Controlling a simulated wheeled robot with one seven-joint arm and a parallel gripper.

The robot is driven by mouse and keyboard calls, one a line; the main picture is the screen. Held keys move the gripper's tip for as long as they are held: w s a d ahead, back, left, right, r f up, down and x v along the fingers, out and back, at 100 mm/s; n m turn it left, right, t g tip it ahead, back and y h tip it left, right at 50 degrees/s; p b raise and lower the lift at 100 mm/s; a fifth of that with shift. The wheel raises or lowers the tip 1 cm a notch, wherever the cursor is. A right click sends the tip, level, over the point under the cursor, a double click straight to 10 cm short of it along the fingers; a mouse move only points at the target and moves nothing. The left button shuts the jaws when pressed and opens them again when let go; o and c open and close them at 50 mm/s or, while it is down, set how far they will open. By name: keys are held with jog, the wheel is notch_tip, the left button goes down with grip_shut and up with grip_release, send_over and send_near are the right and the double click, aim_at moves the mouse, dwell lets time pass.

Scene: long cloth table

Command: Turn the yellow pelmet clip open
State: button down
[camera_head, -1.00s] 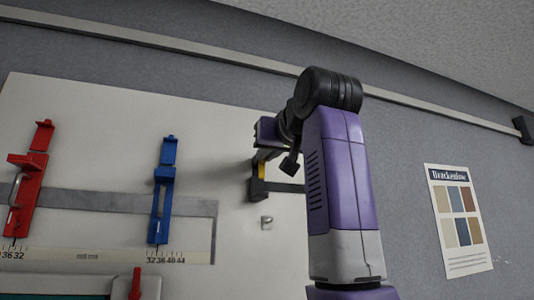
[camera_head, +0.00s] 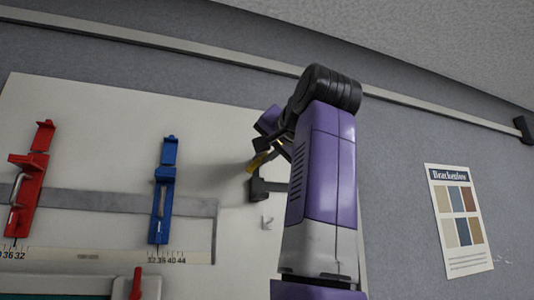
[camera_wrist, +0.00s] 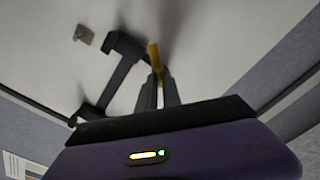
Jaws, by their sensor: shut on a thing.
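The yellow pelmet clip (camera_head: 262,160) is on the pale board, partly hidden behind my gripper and arm in the head view. It sits by a dark bracket (camera_head: 262,188) and now slants. In the wrist view the yellow clip (camera_wrist: 154,57) stands up between the dark fingers of my gripper (camera_wrist: 157,83), which is shut on it. The dark bracket (camera_wrist: 110,75) lies to its left there, fixed against the board. The clip's far end and its pivot are hard to make out.
A blue clip (camera_head: 163,190) and a red clip (camera_head: 28,180) are on the board to the left, above a ruler strip (camera_head: 100,255). A small light hook (camera_head: 267,222) sits below the bracket. A colour-sample poster (camera_head: 459,220) hangs at right.

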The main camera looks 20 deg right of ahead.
jog(key=m, duration=0.5)
jog(key=shift+r+m, duration=0.1)
jog(key=shift+m, duration=2.3)
jog(key=c, duration=1.5)
grip_release()
jog(key=shift+s, duration=0.1)
jog(key=s+b, duration=0.3)
jog(key=s, duration=0.4)
jog(key=shift+s, duration=0.3)
